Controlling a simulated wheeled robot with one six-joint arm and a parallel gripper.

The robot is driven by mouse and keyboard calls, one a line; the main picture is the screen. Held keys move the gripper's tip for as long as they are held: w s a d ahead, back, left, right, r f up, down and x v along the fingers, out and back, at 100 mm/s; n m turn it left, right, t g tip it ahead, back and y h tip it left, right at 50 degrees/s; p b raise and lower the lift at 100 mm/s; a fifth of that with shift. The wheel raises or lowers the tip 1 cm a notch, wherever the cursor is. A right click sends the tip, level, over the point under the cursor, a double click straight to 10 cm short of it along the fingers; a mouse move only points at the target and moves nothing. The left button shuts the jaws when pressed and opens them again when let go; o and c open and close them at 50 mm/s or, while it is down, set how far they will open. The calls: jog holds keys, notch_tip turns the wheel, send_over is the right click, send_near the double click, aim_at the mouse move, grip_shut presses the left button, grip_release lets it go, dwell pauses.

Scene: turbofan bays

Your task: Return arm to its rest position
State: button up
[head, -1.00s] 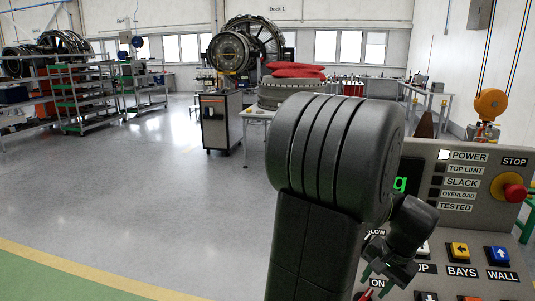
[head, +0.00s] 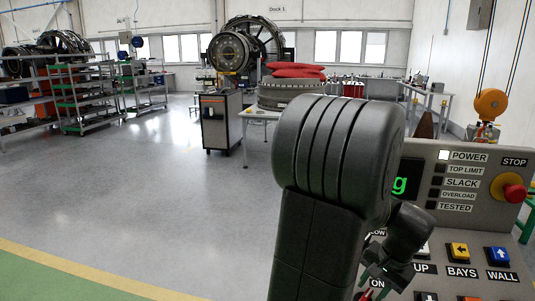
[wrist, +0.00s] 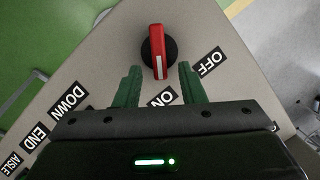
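My gripper (wrist: 158,70) is open in the wrist view, with its two green fingers apart and nothing held between them. A red rotary switch (wrist: 157,50) on a black base sits on the grey panel just beyond the fingertips, between the OFF label (wrist: 211,62) and the ON label (wrist: 162,97). In the head view my arm is bent in front of the control panel (head: 470,225), and my gripper (head: 385,275) is low over its left part. A bit of red shows below the gripper, mostly hidden.
The panel carries a red stop button (head: 514,193), a yellow BAYS button (head: 460,251) and a blue WALL button (head: 497,254). A grey cabinet (head: 220,120) and an engine part on a table stand behind. The floor at left is clear.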

aim_at(368, 291)
jog(key=x, duration=0.3)
jog(key=shift+a+f, duration=0.1)
jog(key=shift+f, duration=0.05)
jog(key=shift+w+n+g+h, duration=0.2)
jog(key=shift+n+g+h, duration=0.1)
jog(key=shift+n, duration=0.7)
jog(key=shift+a+n+h, duration=0.25)
jog(key=shift+n+h, duration=0.05)
jog(key=shift+n, duration=0.7)
jog(key=shift+r+n, duration=0.2)
jog(key=shift+n, duration=0.5)
